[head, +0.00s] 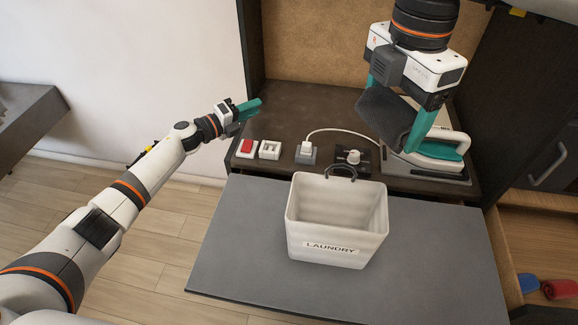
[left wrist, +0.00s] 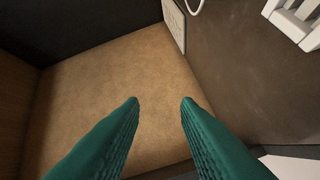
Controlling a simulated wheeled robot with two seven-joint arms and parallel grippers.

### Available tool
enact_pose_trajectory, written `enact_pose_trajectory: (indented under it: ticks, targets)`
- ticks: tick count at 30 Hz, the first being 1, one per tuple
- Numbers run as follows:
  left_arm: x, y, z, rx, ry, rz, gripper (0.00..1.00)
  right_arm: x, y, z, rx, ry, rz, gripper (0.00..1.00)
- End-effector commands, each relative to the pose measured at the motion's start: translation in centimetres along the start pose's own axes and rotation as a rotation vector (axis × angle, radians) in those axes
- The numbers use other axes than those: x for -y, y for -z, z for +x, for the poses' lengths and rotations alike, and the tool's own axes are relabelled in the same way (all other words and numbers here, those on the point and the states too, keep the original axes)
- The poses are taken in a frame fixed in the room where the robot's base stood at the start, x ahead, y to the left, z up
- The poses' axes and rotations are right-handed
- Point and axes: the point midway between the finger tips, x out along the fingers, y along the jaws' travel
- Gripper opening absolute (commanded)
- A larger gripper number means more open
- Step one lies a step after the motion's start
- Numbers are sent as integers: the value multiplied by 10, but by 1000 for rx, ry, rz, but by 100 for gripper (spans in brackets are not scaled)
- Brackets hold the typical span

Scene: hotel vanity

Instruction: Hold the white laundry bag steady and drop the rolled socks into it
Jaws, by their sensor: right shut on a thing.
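The white laundry bag (head: 335,247), labelled LAUNDRY, stands upright with its mouth open on the grey board; the part of its inside that I see is empty. My left gripper (head: 249,107) is up and left of the bag, apart from it. Its two teal fingers stand apart with nothing between them in the left wrist view (left wrist: 160,102). My right gripper (head: 398,108) is above the back right of the counter, shut on a dark grey bundle (head: 384,117) that looks like the rolled socks. The bundle is behind and right of the bag, not over it.
The grey board (head: 240,245) is clear around the bag. Behind it on the dark counter are a red switch (head: 247,147), a white switch (head: 270,149), a plug with cord (head: 306,152), a dial (head: 352,157) and a white iron (head: 437,148). An open drawer holds a red roll (head: 560,289).

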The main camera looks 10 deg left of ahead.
Motion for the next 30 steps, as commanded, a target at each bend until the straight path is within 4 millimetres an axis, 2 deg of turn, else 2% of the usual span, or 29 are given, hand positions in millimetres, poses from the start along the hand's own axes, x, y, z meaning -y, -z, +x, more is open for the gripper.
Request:
enact_pose_trajectory:
  ticks: [1,6,9,12,15,18,21,23,24,27,30]
  targets:
    - [-28,-14,12,74,-46,107,29,0,0,0,0,0,0,55]
    - [-107,-75,36,334,-207,504,29,0,0,0,0,0,0,55]
    - [-147,-119,37,503,-323,776,29,0,0,0,0,0,0,55]
    - [-181,-168,28,693,-467,1090,29,0,0,0,0,0,0,55]
    - [-204,-218,4,927,-653,1467,29,0,0,0,0,0,0,55]
    - [-207,-254,-33,1216,-882,1880,29,0,0,0,0,0,0,55]
    - [-201,-264,-67,1488,-1084,2192,29,0,0,0,0,0,0,55]
    - [-196,-262,-83,1635,-1186,2319,29,0,0,0,0,0,0,55]
    - [-194,-260,-92,-1668,1204,-2310,29,0,0,0,0,0,0,55]
    - [-191,-252,-106,-1606,1145,-2113,29,0,0,0,0,0,0,55]
    - [-189,-248,-113,-1578,1117,-2015,29,0,0,0,0,0,0,55]
